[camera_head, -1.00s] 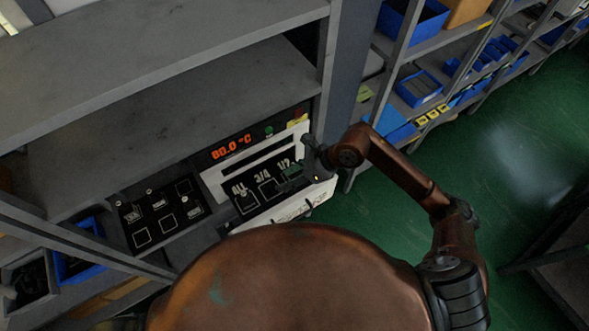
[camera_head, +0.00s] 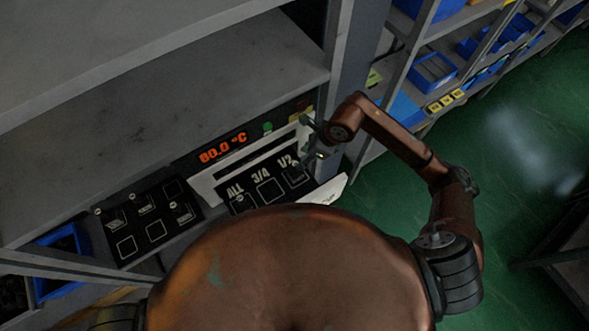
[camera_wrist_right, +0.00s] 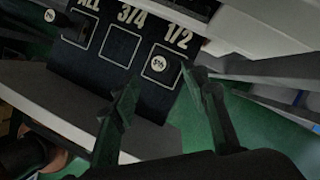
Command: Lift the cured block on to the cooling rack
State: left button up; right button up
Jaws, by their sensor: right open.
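A dark block with a pale round top (camera_wrist_right: 160,66) sits on the "1/2" square of the black tray (camera_wrist_right: 110,75) in the right wrist view. Another dark block (camera_wrist_right: 75,27) sits at "ALL"; the "3/4" square is bare. The tray (camera_head: 253,208) also shows in the head view, below an orange "80.0 °C" display. I cannot tell which block is cured. My right gripper (camera_head: 305,143) is above the "1/2" end. Its open, empty fingers (camera_wrist_right: 158,82) point toward the block there, apparently not touching it. My left gripper is out of view. No rack is clearly identifiable.
A black board (camera_head: 143,228) with marked squares, some bare and some holding small items, lies left of the heated unit. Grey shelves (camera_head: 240,80) overhang both. A grey post (camera_head: 347,75) stands close to my right gripper.

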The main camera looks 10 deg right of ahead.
aim_at(295, 170)
jog(key=p+x, duration=0.2)
jog(key=x, duration=0.4)
jog(key=shift+a+f+p, duration=0.25)
jog(key=shift+f+p, duration=0.05)
jog(key=shift+w+a+f, duration=0.1)
jog(key=shift+f, duration=0.25)
grip_shut()
dwell(0.3)
